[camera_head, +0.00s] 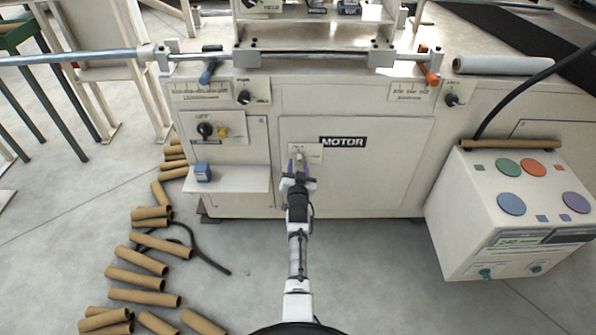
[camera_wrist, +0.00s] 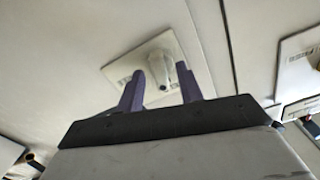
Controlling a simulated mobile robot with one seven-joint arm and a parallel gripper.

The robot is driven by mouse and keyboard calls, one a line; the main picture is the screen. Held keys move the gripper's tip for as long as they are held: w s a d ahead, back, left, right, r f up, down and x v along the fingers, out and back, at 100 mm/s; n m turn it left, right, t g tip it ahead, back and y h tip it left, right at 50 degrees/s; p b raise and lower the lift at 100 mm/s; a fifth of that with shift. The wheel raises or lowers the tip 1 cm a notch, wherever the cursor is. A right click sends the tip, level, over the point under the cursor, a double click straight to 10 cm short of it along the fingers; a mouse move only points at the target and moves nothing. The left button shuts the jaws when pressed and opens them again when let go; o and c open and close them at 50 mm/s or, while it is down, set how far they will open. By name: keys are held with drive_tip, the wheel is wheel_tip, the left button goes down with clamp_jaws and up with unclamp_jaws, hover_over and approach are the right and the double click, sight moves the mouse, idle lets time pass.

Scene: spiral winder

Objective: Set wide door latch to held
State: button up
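The wide door (camera_head: 385,170) is the large cream panel with the black MOTOR label on the front of the machine. Its latch (camera_head: 299,151) is a small grey knob on a pale plate, left of the label, and my gripper partly covers it. In the wrist view the latch knob (camera_wrist: 160,72) stands on its printed plate (camera_wrist: 131,66). My gripper (camera_head: 298,166) is open, its two purple fingers pointing at the latch. In the wrist view the gripper (camera_wrist: 160,70) has the knob framed between its fingertips. I cannot tell whether they touch it.
A narrower panel (camera_head: 256,135) with a black rotary switch (camera_head: 205,130) and a shelf (camera_head: 230,180) lies to the left. A control box (camera_head: 460,210) stands at the right. Cardboard tubes (camera_head: 143,260) litter the floor at left.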

drive_tip(key=shift+w, duration=0.1)
drive_tip(key=shift+c, duration=0.3)
clamp_jaws()
drive_tip(key=shift+f+n+b, duration=0.15)
drive_tip(key=shift+n+b, duration=0.5)
drive_tip(key=shift+n, duration=0.95)
drive_tip(key=shift+o, duration=0.3)
unclamp_jaws()
